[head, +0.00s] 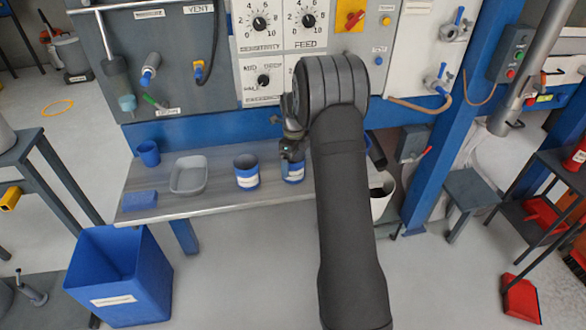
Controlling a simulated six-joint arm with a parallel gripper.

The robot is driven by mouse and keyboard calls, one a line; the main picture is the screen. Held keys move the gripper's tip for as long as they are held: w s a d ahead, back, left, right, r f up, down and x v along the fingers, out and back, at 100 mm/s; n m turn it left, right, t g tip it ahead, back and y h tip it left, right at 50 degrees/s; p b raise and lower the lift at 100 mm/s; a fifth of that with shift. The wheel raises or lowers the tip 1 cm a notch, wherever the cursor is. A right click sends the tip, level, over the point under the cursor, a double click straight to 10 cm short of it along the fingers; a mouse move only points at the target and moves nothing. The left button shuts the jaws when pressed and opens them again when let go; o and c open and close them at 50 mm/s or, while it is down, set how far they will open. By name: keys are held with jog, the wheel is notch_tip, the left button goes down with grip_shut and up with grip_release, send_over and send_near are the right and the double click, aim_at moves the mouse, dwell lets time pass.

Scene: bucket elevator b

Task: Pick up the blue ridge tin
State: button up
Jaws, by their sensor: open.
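Two blue tins with white labels stand upright on the grey bench (215,203). One blue tin (247,181) stands in the bench's middle with its open top showing. The other blue tin (293,179) is farther right, directly below my gripper (291,158), which partly hides its top. The label text is too small to read, so I cannot tell which is the ridge tin. My gripper points down and is open. Its fingers are small and dark here, and I cannot tell whether they touch or surround the right tin.
A plain blue cup (149,157), a flat blue block (139,202) and a grey tray (188,188) are on the bench's left. A large blue bin (123,277) stands on the floor. A control panel (265,28) rises behind. My arm hides the bench's right part.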

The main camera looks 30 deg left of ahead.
notch_tip(320, 180, down, 3)
jog(key=shift+a+r, duration=0.1)
jog(key=shift+r, duration=0.05)
jog(key=shift+c, duration=0.4)
jog(key=c, duration=1.4)
jog(key=shift+r, duration=0.15)
